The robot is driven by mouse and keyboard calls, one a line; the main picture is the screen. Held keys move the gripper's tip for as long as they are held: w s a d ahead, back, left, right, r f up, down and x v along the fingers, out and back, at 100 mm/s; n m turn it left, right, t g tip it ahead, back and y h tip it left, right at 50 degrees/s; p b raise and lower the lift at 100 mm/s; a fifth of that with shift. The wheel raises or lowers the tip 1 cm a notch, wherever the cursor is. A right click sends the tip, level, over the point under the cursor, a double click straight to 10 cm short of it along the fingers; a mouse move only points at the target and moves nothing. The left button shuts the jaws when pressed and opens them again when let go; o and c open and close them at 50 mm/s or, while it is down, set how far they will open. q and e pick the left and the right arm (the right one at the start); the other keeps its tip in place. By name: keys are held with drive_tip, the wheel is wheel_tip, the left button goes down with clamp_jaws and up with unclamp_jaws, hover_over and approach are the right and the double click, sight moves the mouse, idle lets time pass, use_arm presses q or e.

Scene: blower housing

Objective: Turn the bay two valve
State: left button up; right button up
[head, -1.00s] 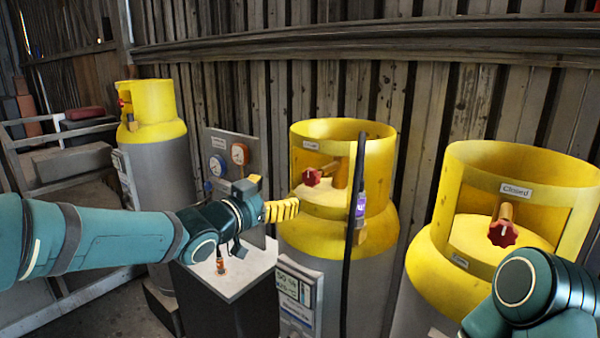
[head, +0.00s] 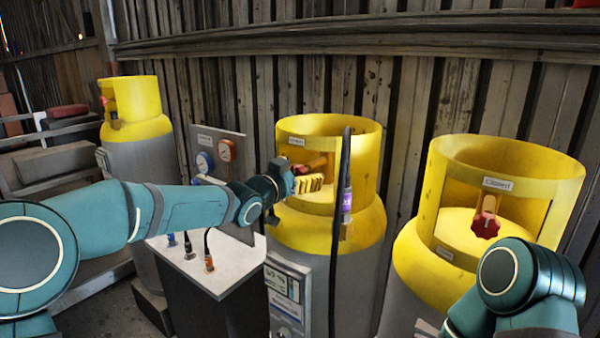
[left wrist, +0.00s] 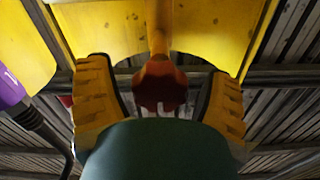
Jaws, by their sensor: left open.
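The middle yellow-topped cylinder (head: 350,222) has a red valve knob inside its collar opening, mostly hidden behind my gripper in the head view. In the left wrist view the red knob (left wrist: 160,86) shows on its brass stem (left wrist: 159,30), between the two yellow ridged fingers. My left gripper (head: 310,183) is open at the collar opening. A finger stands on each side of the knob with a gap visible to it. My right gripper is out of view; only part of my right arm shows at the lower right.
A right cylinder (head: 408,258) has a red knob (head: 485,225) and a "Closed" label. Another cylinder (head: 150,130) stands at the left. A hose with a purple fitting (head: 346,200) hangs before the middle collar.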

use_arm(q)
drive_tip(key=c, duration=1.2)
